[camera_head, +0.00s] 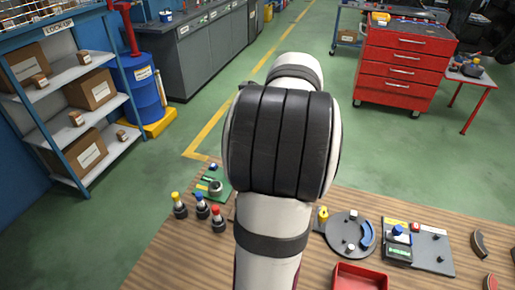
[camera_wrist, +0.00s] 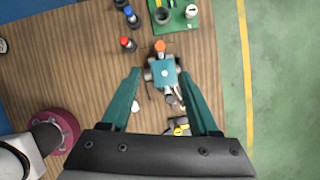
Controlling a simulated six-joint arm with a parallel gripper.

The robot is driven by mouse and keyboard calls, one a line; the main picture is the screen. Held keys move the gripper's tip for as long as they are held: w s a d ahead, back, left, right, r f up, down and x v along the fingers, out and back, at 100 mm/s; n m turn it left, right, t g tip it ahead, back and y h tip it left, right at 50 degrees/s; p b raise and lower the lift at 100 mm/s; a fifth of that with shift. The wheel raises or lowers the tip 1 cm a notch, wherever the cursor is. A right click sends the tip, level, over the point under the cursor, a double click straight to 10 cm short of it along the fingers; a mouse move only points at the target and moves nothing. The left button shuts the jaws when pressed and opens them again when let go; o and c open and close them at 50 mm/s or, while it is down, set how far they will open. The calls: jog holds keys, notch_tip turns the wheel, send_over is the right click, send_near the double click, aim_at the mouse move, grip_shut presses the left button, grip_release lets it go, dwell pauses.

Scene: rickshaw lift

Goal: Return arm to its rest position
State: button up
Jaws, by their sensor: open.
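In the wrist view, my gripper (camera_wrist: 159,73) is open, with its two teal fingers spread and nothing held between them. Beyond the fingertips, a small teal model (camera_wrist: 164,72) with an orange end and grey parts at its sides stands on the wooden table (camera_wrist: 80,60). It lies between the fingers in the picture; I cannot tell the height gap. In the head view, my white and black arm fills the middle and hides part of the table. My gripper and the teal model do not show there.
Colour-capped pegs (camera_head: 200,208) and a green board (camera_head: 212,185) stand at the table's left. A round grey fixture (camera_head: 349,235), a grey panel (camera_head: 430,245) and a red tray (camera_head: 361,276) are at the right. Green floor lies beyond, with a red tool cabinet (camera_head: 402,70).

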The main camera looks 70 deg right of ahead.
jog(key=shift+w, duration=0.1)
jog(key=w+a+n+y, duration=0.1)
jog(key=w+a+n, duration=0.35)
jog(key=a, duration=0.25)
jog(key=w+a+n+g+y, duration=0.1)
jog(key=w+a+n, duration=0.2)
jog(key=a+n, duration=0.35)
jog(key=w+a+n+y, duration=0.1)
jog(key=w+a+n, duration=0.25)
jog(key=a, duration=0.55)
jog(key=s+a+f+n+g, duration=0.1)
jog(key=s+a+f+n, duration=0.1)
jog(key=s+a+n, duration=0.3)
jog(key=s+a+f+n+g, duration=0.2)
jog(key=s+a+n, duration=0.4)
jog(key=a+n, duration=0.8)
jog(key=shift+s+a, duration=0.15)
jog(key=shift+a, duration=0.8)
